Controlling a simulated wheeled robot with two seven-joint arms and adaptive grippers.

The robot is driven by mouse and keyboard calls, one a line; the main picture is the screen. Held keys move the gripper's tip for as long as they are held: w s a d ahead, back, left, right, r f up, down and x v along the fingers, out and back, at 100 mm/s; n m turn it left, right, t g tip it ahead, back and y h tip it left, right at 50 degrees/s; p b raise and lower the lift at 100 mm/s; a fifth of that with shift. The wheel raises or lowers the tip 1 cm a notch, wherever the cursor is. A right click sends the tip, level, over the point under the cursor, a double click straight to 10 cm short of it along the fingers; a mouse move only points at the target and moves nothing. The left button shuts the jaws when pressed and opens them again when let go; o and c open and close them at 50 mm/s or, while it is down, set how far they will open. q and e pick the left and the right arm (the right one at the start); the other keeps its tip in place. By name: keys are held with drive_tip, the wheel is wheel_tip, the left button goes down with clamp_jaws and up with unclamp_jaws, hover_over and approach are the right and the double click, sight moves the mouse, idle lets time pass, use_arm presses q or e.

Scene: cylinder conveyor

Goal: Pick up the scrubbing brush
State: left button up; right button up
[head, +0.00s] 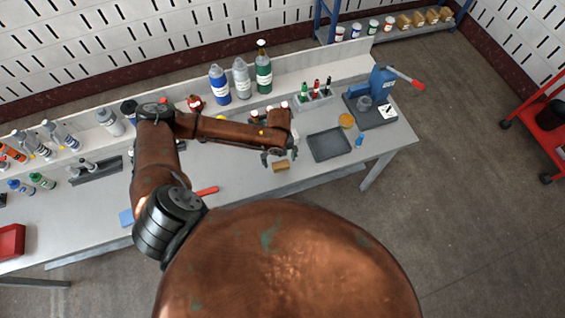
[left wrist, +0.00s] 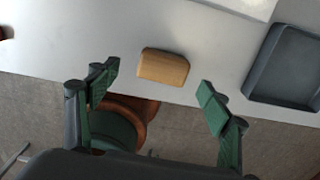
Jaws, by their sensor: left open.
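The scrubbing brush, seen as a small tan wooden block (head: 281,166), lies on the grey workbench (head: 240,187) near its front edge. In the left wrist view the brush (left wrist: 163,67) lies flat, its wooden top facing me; bristles are not visible. My left gripper (head: 272,156) is just above and beside the brush in the head view. In the left wrist view the left gripper (left wrist: 160,93) has its two green-padded fingers wide apart, empty, with the brush ahead of and between them, not touched. My right gripper is not in view.
A dark tray (head: 330,144) lies right of the brush and shows in the left wrist view (left wrist: 290,68). A blue press (head: 378,90) stands at the bench's right end. Blue, grey and green bottles (head: 219,85) stand behind my arm. A red-handled tool (head: 206,191) lies left.

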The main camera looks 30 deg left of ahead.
sight(281, 164)
use_arm(q)
drive_tip(key=f, duration=0.3)
drive_tip(key=shift+w+d+f, duration=0.15)
drive_tip(key=shift+d+f, duration=0.05)
drive_tip(key=shift+f, duration=1.25)
drive_tip(key=c, duration=1.2)
drive_tip(key=shift+c, duration=0.2)
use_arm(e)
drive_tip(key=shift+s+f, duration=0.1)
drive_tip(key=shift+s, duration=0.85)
use_arm(q)
drive_tip(key=shift+r, duration=0.1)
